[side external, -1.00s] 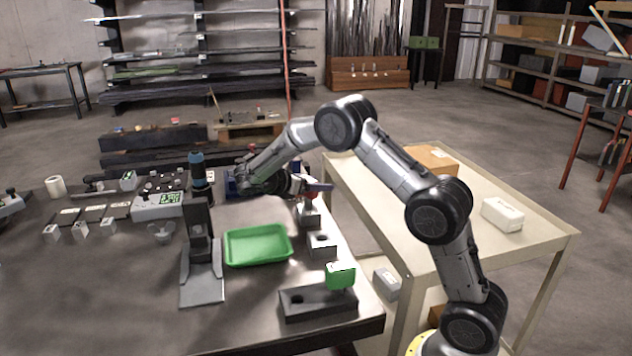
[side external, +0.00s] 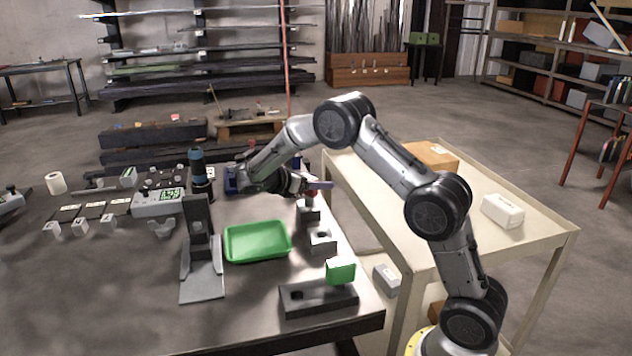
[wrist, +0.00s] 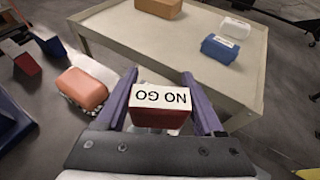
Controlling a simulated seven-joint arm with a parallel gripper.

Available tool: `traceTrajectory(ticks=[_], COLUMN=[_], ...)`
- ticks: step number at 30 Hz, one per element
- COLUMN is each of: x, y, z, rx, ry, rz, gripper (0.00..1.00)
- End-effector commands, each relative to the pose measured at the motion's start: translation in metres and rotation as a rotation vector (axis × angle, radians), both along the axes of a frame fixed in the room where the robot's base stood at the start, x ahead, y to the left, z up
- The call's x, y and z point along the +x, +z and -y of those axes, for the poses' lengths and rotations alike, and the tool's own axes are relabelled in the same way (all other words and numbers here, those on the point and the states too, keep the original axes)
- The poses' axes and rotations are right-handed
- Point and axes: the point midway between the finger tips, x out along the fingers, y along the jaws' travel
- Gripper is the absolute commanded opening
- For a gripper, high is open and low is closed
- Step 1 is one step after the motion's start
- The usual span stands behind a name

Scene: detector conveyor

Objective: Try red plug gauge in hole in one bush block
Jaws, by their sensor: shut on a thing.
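My gripper (wrist: 159,74) is shut on the red plug gauge (wrist: 160,115), whose white face reads "NO GO" upside down in the wrist view. In the side external view, my gripper (side external: 318,185) is at the table's right edge, and a little red of the gauge (side external: 311,193) shows beneath it. A grey bush block (side external: 308,213) stands directly below. I cannot tell whether the gauge's pin is in that block's hole. A second grey bush block (side external: 322,244) stands nearer the camera. A green gauge (side external: 341,271) stands in a dark holder (side external: 318,303).
A green tray (side external: 257,243) lies left of the bush blocks, beside a dark upright stand (side external: 198,230). A cream trolley (side external: 520,250) is close on the right, carrying boxes. In the wrist view, a salmon-coloured block (wrist: 80,88) sits left of my gripper.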

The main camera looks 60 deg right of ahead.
Motion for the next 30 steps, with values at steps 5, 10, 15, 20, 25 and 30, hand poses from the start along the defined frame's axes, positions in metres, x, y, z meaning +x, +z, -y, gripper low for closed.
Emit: traceTrajectory(ticks=[5, 10, 15, 20, 25, 30], x=[0.000, 0.000, 0.000, 0.000, 0.000, 0.000], y=[0.003, 0.013, 0.023, 0.032, 0.040, 0.041], z=[0.000, 0.000, 0.000, 0.000, 0.000, 0.000], rx=[0.004, 0.002, 0.002, 0.001, 0.001, 0.001], ry=[0.001, 0.000, 0.001, 0.001, 0.000, 0.000], rz=[-0.002, 0.000, 0.000, 0.002, 0.000, 0.000], gripper=[0.10, 0.10, 0.10, 0.10, 0.10, 0.10])
